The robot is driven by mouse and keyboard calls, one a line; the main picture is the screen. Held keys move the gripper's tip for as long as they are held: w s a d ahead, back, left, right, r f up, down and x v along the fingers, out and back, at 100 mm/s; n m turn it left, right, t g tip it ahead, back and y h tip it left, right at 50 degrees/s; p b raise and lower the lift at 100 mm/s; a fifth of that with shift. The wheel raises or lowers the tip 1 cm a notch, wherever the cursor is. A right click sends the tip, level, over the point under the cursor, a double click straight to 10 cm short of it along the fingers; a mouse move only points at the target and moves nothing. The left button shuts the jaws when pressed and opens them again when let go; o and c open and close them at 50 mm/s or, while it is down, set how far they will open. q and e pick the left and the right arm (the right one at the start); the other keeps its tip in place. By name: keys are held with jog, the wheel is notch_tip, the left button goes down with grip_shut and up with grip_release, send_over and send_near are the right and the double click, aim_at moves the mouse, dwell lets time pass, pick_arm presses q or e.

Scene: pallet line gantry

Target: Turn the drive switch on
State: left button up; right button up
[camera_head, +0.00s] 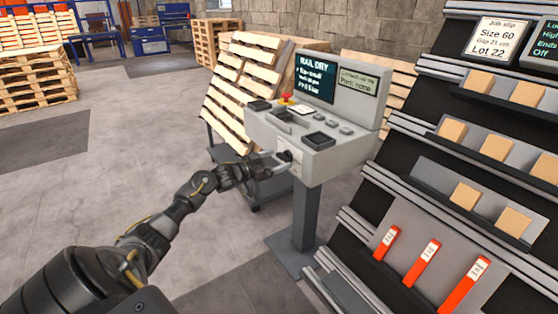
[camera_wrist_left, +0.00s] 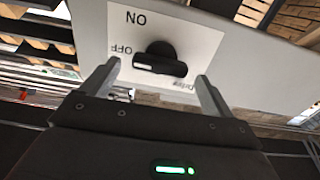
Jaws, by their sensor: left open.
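The drive switch (camera_wrist_left: 165,62) is a black rotary knob on a white plate (camera_wrist_left: 200,38), marked ON, OFF and Drive upside down in the left wrist view. The white mark on its handle is at the OFF side. In the head view the switch (camera_head: 285,156) is on the front face of the grey console (camera_head: 318,165), partly hidden by my gripper. My left gripper (camera_wrist_left: 158,74) is open, with one finger on either side of the handle and gaps to both. It also shows in the head view (camera_head: 279,162). My right gripper is not in view.
A sloped rack (camera_head: 445,130) with wooden blocks and orange-red tagged pieces stands close on the right. A leaning pallet (camera_head: 240,90) and a low cart (camera_head: 262,190) are behind the console. Grey floor (camera_head: 110,180) is open to the left.

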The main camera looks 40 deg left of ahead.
pick_arm(q)
jog(key=shift+x, duration=0.95)
jog(key=c, duration=1)
